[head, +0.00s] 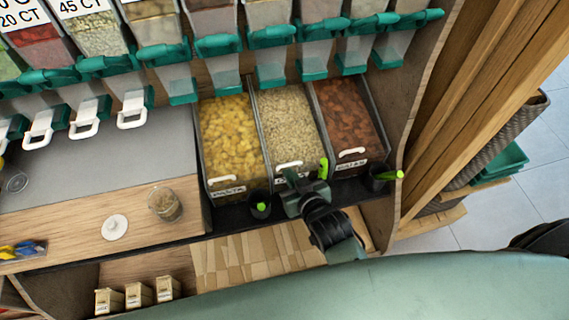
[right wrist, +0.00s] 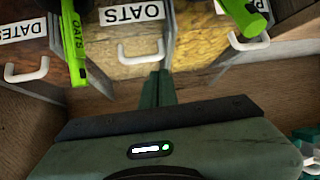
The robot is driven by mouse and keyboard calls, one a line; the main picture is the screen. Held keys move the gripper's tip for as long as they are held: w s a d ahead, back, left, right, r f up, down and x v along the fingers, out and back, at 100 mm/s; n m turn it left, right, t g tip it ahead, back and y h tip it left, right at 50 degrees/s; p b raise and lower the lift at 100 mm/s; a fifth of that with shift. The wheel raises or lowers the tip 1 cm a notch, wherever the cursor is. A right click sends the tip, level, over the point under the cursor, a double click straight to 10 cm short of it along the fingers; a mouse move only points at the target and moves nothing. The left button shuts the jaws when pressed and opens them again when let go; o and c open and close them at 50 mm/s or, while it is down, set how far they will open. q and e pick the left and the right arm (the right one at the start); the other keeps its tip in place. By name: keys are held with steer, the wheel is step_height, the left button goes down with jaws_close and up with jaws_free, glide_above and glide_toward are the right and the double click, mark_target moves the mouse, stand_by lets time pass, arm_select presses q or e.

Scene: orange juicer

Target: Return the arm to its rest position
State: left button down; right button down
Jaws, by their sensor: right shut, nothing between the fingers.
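My right gripper (head: 305,190) is in front of the row of three open bins, low near their front edge and close to the middle one. In the right wrist view its two dark green fingers (right wrist: 157,88) are together with nothing between them. They point at the white handle (right wrist: 141,52) of a bin labelled OATS. My right arm comes up from the lower right of the head view. My left arm and gripper do not show.
Bins of yellow pieces (head: 232,135), pale flakes (head: 288,125) and brown pieces (head: 347,118) stand ahead. A black cup (head: 258,203) and another cup (head: 378,182) hold green-handled tools beside the gripper. A jar (head: 165,204) and white lid (head: 115,228) lie left. A wooden post (head: 470,90) stands right.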

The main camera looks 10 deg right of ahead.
steer(key=s+d+f+g, duration=0.1)
steer(key=s+f+g, duration=0.1)
steer(key=s+f, duration=0.5)
steer(key=s+d+f+n+g, duration=0.1)
steer(key=s+f+g, duration=0.15)
steer(key=f, duration=0.85)
steer(key=s+d+f+g, duration=0.1)
steer(key=s+f, duration=0.5)
steer(key=f, duration=0.2)
steer(key=s+d+f+g, duration=0.2)
steer(key=s+f, duration=0.2)
steer(key=s, duration=0.3)
steer(key=s+d+f+g+h, duration=0.1)
steer(key=s+d+f, duration=0.2)
steer(key=s+f, duration=0.2)
steer(key=s+d+f+g, duration=0.2)
steer(key=s+d+f, duration=0.1)
steer(key=s, duration=0.7)
steer(key=shift+s+d+f+g+h, duration=0.15)
steer(key=shift+s+f+g+h, duration=0.2)
steer(key=shift+f, duration=0.5)
steer(key=shift+w, duration=0.1)
